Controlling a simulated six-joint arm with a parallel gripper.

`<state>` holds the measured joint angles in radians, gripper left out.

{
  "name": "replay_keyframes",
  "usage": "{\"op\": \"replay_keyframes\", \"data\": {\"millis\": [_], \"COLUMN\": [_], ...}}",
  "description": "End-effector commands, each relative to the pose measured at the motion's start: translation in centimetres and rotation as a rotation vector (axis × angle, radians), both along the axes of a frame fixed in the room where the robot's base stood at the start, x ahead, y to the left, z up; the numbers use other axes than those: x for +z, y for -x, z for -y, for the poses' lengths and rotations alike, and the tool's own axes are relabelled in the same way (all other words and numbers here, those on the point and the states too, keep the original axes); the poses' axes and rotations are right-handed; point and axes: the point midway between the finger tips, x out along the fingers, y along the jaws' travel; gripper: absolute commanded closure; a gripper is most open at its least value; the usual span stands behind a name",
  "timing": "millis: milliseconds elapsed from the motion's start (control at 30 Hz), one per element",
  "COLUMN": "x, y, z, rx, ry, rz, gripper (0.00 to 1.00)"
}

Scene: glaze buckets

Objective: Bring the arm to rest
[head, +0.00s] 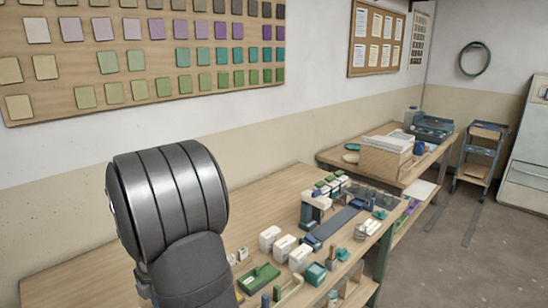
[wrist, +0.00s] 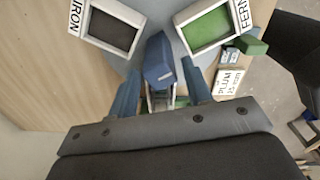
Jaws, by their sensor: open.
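My gripper (wrist: 161,66) shows in the wrist view with its two blue fingers spread apart. A blue block-shaped thing (wrist: 159,58) appears between the fingers; I cannot tell its depth or whether they touch it. Beyond the fingertips, a white container labelled IRON (wrist: 112,30) with dark contents is at the upper left. A white container labelled FERN (wrist: 205,29) with green contents is at the upper right. In the head view my dark arm covers part of the wooden table (head: 75,268), and the gripper is hidden.
A card marked PLUM (wrist: 229,82) and a green block (wrist: 250,45) lie right of the containers. In the head view, white containers (head: 284,248), a green tray (head: 259,278) and small items crowd the table's right part. A second bench (head: 335,157) stands behind. The table's left is bare.

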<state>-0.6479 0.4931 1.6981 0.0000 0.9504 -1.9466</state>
Motion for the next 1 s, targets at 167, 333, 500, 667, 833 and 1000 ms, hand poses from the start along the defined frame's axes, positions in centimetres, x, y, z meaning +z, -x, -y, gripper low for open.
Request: {"op": "replay_keyframes", "data": {"millis": [167, 333, 500, 667, 833, 1000], "x": [0.0, 0.0, 0.0, 0.0, 0.0, 0.0], "y": [0.0, 0.0, 0.0, 0.0, 0.0, 0.0], "z": [0.0, 0.0, 0.0, 0.0, 0.0, 0.0], "rx": [0.141, 0.28, 0.417, 0.547, 0.674, 0.763], "ry": [0.0, 0.0, 0.0, 0.0, 0.0, 0.0], "rz": [0.0, 0.0, 0.0, 0.0, 0.0, 0.0], "gripper": [0.55, 0.55, 0.55, 0.55, 0.55, 0.55]}}
